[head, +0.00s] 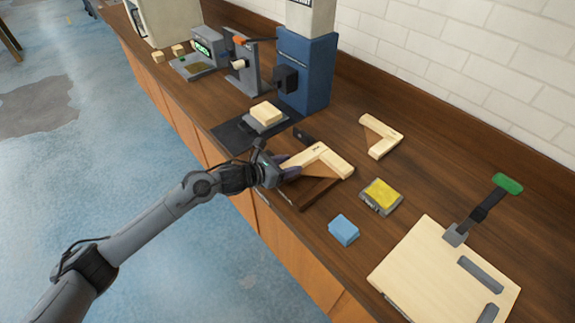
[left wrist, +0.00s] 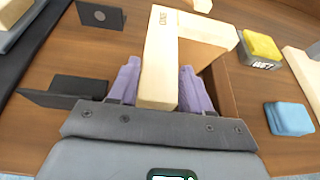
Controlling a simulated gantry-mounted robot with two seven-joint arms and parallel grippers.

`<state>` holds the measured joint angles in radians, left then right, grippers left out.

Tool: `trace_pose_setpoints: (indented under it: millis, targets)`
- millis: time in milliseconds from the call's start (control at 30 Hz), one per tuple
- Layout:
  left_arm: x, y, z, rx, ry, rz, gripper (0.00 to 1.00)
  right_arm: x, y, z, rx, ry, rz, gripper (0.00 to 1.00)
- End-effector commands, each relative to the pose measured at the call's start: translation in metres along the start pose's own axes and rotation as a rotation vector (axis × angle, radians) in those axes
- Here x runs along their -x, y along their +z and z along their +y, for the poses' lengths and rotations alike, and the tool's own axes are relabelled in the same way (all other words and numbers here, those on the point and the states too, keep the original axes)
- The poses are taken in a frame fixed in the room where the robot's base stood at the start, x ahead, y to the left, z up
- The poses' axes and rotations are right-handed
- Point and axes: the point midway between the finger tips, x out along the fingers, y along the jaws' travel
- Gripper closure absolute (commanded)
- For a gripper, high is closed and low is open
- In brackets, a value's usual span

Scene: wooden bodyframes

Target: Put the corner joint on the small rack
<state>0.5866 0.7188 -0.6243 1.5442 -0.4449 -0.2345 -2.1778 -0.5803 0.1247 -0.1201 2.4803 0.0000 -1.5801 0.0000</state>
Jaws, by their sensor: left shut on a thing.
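My left gripper (head: 285,168) is shut on one arm of a pale wooden L-shaped corner joint (head: 322,158). In the left wrist view, the purple finger pads of the gripper (left wrist: 160,92) clasp both sides of the joint's stamped arm (left wrist: 158,65), and its other arm runs off to the right. A second pale L-shaped piece (head: 381,137) lies farther back on the bench. Dark upright plates (left wrist: 101,16) (left wrist: 66,90) stand left of the gripper in the left wrist view; I cannot tell whether they are the small rack. A dark brown patch beneath the held joint is unclear. My right gripper is out of view.
A yellow-topped grey block (head: 381,195) and a blue block (head: 344,230) sit to the right. A pale board with a green-handled clamp (head: 508,184) stands beyond. A blue machine (head: 305,70) and a dark mat (head: 235,135) lie behind left. The wooden bench's back right is clear.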

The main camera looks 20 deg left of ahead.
Motion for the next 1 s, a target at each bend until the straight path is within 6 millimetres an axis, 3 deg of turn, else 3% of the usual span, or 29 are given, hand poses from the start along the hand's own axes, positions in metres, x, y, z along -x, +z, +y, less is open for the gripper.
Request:
trace_pose_setpoints:
  millis: [200, 233, 400, 800, 1000]
  targets:
    - [-0.001, -0.002, 0.000, 0.000, 0.001, -0.002, 1.00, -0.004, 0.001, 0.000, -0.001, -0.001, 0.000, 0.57]
    - [-0.001, -0.003, 0.000, 0.000, 0.001, 0.000, 0.50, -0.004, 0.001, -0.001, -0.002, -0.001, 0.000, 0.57]
    - [-0.001, -0.002, 0.000, 0.000, 0.000, 0.001, 0.26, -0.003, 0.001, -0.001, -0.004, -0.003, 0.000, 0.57]
    - [0.001, 0.003, 0.000, 0.000, 0.000, 0.000, 0.26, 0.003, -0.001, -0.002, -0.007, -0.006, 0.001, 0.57]
    - [0.027, 0.000, 0.001, -0.003, 0.001, 0.002, 0.26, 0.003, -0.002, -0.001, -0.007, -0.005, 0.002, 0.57]
